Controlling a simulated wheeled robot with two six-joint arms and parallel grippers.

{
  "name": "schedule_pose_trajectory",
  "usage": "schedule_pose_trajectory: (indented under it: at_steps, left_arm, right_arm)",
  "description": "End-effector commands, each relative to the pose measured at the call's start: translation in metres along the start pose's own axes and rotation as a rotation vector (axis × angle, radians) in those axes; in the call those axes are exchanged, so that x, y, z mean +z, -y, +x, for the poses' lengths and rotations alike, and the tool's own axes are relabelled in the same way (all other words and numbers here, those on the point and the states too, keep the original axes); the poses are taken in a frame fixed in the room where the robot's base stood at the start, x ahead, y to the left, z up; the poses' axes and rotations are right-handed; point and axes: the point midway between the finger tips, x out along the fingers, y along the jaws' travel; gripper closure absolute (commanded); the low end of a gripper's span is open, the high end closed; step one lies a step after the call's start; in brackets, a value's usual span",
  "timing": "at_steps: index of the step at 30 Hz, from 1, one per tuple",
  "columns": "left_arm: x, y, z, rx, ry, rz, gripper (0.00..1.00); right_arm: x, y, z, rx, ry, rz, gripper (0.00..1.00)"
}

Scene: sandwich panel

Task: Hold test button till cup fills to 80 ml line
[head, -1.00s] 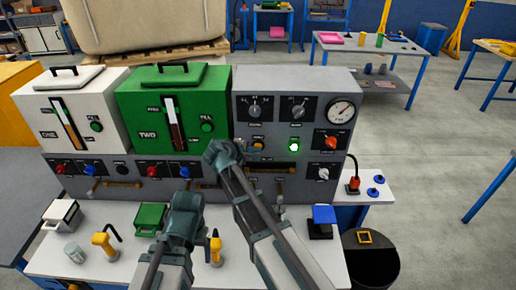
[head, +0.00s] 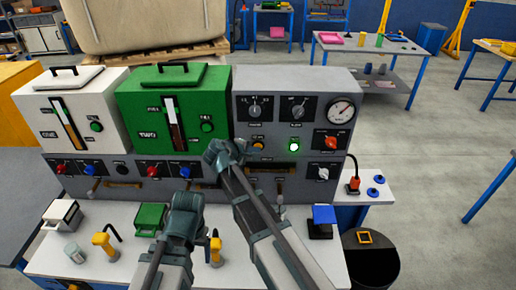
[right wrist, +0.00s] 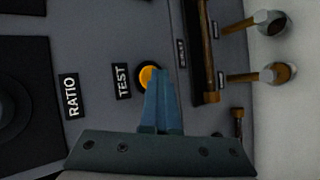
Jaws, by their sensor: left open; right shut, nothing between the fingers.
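The orange TEST button (right wrist: 149,79) is in the right wrist view, beside its label. It also shows in the head view (head: 258,145) on the grey panel. My right gripper (right wrist: 163,76) is shut and empty, its fingertips overlapping the button's edge. Whether they press it I cannot tell. In the head view my right gripper (head: 224,152) is in front of the panel, its fingers unclear. My left gripper (head: 187,202) is open and lower, over the bench. A small clear cup (head: 73,252) stands at the bench's front left; its line and level are unreadable.
The white tank (head: 85,105) and green tank (head: 190,100) stand left of the dial panel (head: 270,110). A green lamp (head: 294,146) glows there. Yellow-handled tools (head: 104,245), a green box (head: 150,218) and a blue-topped block (head: 323,215) stand on the bench. A dark bin (head: 370,262) is at right.

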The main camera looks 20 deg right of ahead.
Motion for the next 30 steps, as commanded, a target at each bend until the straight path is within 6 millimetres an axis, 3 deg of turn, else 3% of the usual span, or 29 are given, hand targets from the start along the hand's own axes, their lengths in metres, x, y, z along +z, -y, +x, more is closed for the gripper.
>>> schedule_pose_trajectory:
  at_steps: [30]
  left_arm:
    - [0.0,0.0,0.0,0.0,0.0,0.0,0.22]
  right_arm:
    - [0.008,0.009,-0.012,0.0,-0.001,0.0,1.0]
